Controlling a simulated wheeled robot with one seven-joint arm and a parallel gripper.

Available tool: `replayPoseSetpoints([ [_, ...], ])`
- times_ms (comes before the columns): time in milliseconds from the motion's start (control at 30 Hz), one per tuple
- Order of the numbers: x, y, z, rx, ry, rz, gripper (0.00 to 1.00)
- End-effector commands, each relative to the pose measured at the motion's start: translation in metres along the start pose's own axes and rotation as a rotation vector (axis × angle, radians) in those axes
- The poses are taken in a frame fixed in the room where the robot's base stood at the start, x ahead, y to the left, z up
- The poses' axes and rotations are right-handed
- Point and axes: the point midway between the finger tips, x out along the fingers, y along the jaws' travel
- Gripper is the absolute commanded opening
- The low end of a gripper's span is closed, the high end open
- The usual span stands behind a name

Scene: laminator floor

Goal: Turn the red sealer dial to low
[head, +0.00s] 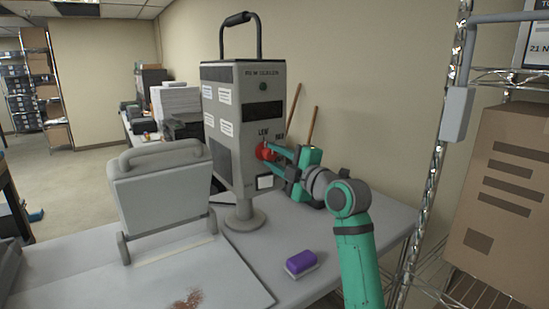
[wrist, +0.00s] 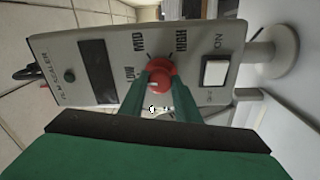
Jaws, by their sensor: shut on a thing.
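The red dial (head: 265,151) is on the front of a grey sealer box (head: 222,135) on a stand. In the wrist view the dial (wrist: 160,73) sits between my two green fingers, and my gripper (wrist: 159,84) is shut on it. My gripper (head: 274,152) reaches the dial from the right in the head view. The wrist view shows the panel sideways, with LOW, MID and HIGH printed around the dial. A small pale mark shows on the dial's face, but I cannot tell surely which label it points at. The fingers cover part of the dial.
A white ON switch (wrist: 215,72) sits beside the dial. A grey hinged press (head: 160,185) stands left of the sealer. A purple block (head: 300,263) lies on the table in front. A wire rack with a cardboard box (head: 505,190) is at the right.

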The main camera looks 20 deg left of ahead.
Motion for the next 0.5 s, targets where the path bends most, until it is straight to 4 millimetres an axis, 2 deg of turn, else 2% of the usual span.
replayPoseSetpoints([
  [500, 0.0, -0.0017, 0.0008, -0.059, 0.002, -0.005, 0.07],
])
